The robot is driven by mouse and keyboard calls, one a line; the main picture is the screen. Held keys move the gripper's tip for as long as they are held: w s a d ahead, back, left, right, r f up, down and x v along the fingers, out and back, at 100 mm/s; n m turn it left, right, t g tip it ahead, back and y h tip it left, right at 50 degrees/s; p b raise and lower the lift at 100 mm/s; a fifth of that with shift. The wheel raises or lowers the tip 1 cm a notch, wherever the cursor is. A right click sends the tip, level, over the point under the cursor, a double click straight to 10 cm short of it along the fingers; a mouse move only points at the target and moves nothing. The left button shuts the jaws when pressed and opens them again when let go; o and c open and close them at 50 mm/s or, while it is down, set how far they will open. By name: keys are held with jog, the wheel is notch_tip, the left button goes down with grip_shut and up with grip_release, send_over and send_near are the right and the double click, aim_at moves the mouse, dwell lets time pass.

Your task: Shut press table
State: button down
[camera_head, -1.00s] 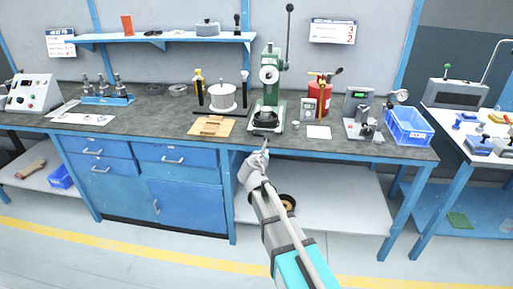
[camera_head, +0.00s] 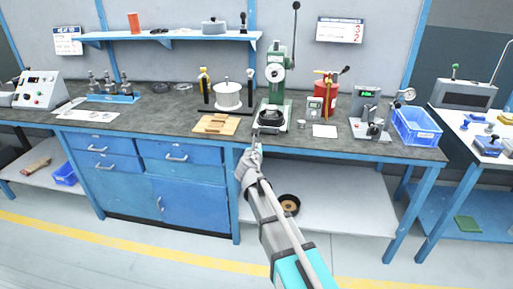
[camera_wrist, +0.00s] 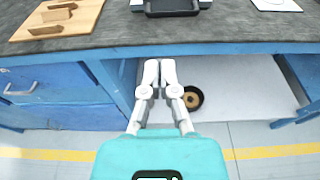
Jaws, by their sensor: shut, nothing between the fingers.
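The green arbor press (camera_head: 276,78) stands on the bench, with its long lever pointing up. A black table (camera_head: 271,115) sits low at the front of its base. In the wrist view, the black press table (camera_wrist: 172,8) is at the top edge and cut off, so its exact position on the base is hard to tell. My gripper (camera_head: 256,148) is shut and empty, at the bench's front edge, below and slightly left of the press. In the wrist view, my gripper (camera_wrist: 160,68) is apart from the press table, its fingers together.
A wooden board (camera_head: 216,124) with wooden pieces and a white pot (camera_head: 228,95) are left of the press. A small grey-green device (camera_head: 314,109), a red extinguisher (camera_head: 327,92) and a white card (camera_head: 324,131) are right. A dark round bowl (camera_head: 288,204) sits on the lower shelf.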

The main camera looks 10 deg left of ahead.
jog(key=w+f+b, duration=0.2)
jog(key=w, duration=1)
jog(key=shift+d+f, duration=0.2)
jog(key=shift+f, duration=0.05)
jog(key=shift+w, duration=0.15)
jog(key=w, duration=1.3)
jog(key=shift+w+d, duration=0.2)
jog(key=shift+w, duration=0.55)
jog(key=shift+r, duration=0.1)
jog(key=shift+w+d, duration=0.1)
jog(key=shift+r, duration=0.1)
